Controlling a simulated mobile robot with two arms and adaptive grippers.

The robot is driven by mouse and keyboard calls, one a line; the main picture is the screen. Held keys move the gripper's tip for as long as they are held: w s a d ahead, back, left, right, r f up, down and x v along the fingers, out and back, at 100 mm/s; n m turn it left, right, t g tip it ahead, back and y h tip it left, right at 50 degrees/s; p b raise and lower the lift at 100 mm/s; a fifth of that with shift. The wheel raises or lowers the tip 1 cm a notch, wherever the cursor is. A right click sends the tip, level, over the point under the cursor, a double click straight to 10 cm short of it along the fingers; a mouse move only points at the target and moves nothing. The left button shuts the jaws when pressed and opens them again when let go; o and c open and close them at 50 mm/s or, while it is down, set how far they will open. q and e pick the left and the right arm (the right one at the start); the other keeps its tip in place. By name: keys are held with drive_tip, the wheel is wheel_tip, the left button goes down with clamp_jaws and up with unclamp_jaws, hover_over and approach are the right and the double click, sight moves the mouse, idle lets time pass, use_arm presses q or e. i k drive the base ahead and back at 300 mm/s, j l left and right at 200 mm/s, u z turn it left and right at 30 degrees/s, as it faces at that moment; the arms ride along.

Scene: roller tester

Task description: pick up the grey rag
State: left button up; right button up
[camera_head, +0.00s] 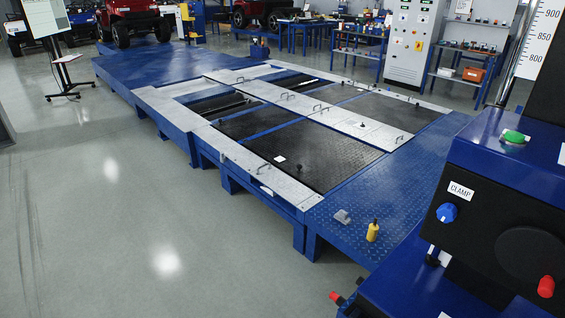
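A small grey crumpled thing, which looks like the grey rag (342,216), lies on the blue tread-plate deck at the near right end of the roller tester (385,190). It is close to the deck's front edge. A yellow bottle (373,232) with a dark top stands upright just to its right, apart from it. Neither of my grippers shows in the head view.
A blue and black machine with a CLAMP label (461,190), a blue knob (446,212) and a red knob (545,287) fills the right foreground. A green item (513,137) lies on top. Grey floor (130,220) is clear at left. A screen stand (66,75) stands far left.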

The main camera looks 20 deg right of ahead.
sight(341, 215)
drive_tip(key=i+z, duration=0.1)
drive_tip(key=i, duration=0.65)
drive_tip(key=i+j, duration=0.15)
drive_tip(key=i, duration=0.55)
drive_tip(key=l+z, duration=0.05)
